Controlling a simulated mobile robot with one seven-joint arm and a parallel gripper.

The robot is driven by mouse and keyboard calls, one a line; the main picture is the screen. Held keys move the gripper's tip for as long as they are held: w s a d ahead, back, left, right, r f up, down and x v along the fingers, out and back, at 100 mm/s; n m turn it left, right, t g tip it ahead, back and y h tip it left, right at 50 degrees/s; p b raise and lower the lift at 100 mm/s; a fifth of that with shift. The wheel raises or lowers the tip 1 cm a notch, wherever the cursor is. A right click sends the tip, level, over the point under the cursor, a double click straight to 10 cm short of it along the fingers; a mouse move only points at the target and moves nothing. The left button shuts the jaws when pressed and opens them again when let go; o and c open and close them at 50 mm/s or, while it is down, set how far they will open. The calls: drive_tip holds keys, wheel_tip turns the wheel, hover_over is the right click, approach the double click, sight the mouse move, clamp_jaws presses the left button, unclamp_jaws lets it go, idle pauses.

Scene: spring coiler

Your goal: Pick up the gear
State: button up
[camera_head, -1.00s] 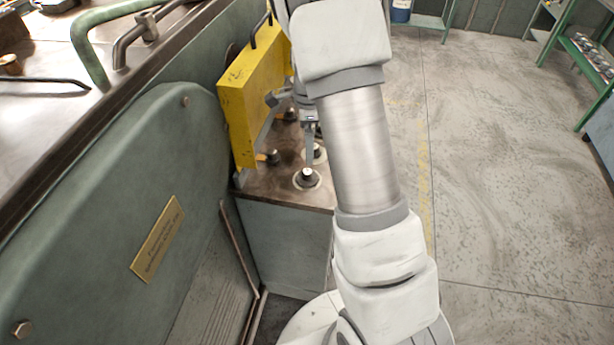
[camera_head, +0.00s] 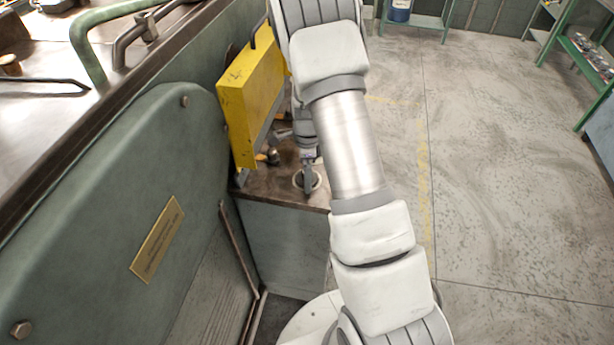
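My gripper (camera_head: 308,185) points down over the front of the brown-topped metal cabinet. Its fingers are at a round piece with a pale rim and a dark centre (camera_head: 298,181), and cover much of it. This piece may be the gear, but teeth are too small to make out. I cannot tell whether the fingers touch it or are open or shut. A dark knob-like peg (camera_head: 273,156) stands behind and to the left, by the yellow guard. My arm hides the back right of the cabinet top.
The yellow guard (camera_head: 247,100) rises just left of my gripper. The green machine housing (camera_head: 120,200) fills the left. The cabinet's brown top (camera_head: 265,187) is narrow. Open concrete floor (camera_head: 490,180) lies to the right, with green shelving (camera_head: 580,60) at the far right.

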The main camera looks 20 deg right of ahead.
clamp_jaws()
drive_tip(key=shift+r, duration=0.1)
idle(0.3)
drive_tip(key=shift+r, duration=0.1)
wheel_tip(320, 180, up, 4)
drive_tip(key=shift+r, duration=0.15)
drive_tip(key=s+d+r, duration=0.6)
drive_tip(key=s+d, duration=0.1)
drive_tip(key=d, duration=0.2)
drive_tip(key=shift+s+r, duration=0.25)
drive_tip(key=shift+s, duration=0.05)
